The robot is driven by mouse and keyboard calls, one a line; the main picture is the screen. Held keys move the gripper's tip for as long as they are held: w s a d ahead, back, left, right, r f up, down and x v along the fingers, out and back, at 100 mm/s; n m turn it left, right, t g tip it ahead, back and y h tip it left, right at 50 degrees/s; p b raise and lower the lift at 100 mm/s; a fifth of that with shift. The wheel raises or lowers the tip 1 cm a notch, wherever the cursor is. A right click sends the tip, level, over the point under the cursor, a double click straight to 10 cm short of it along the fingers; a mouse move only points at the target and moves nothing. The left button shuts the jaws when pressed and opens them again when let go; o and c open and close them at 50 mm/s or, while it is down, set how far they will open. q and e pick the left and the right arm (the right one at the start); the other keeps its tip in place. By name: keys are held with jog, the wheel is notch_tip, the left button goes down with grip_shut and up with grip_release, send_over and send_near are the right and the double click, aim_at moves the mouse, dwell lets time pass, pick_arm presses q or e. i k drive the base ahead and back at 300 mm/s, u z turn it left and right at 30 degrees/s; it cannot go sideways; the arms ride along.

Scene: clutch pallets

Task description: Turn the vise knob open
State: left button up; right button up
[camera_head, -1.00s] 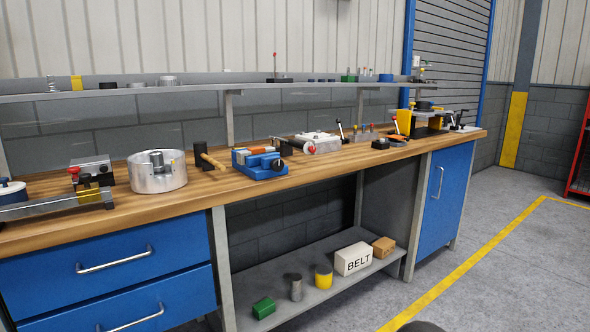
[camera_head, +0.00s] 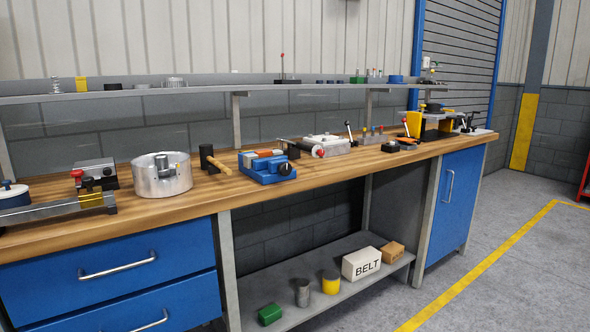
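A blue vise (camera_head: 266,168) stands on the wooden workbench (camera_head: 140,214), near the middle of the view. Its dark round knob (camera_head: 284,168) is on the right end, facing the front edge of the bench. An orange and a grey piece lie at the top of the vise; I cannot tell whether the jaws clamp them. Neither of my grippers is in view.
A black-headed mallet (camera_head: 214,160) and a silver drum (camera_head: 162,175) stand left of the vise. A white-topped device with a red knob (camera_head: 318,151) is to the right. Blue drawers (camera_head: 110,268) and a lower shelf with a BELT box (camera_head: 361,263) are below. Grey floor (camera_head: 530,290) is clear at right.

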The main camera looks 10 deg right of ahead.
aim_at(285, 168)
jog(key=i, duration=0.9)
jog(key=u, duration=0.05)
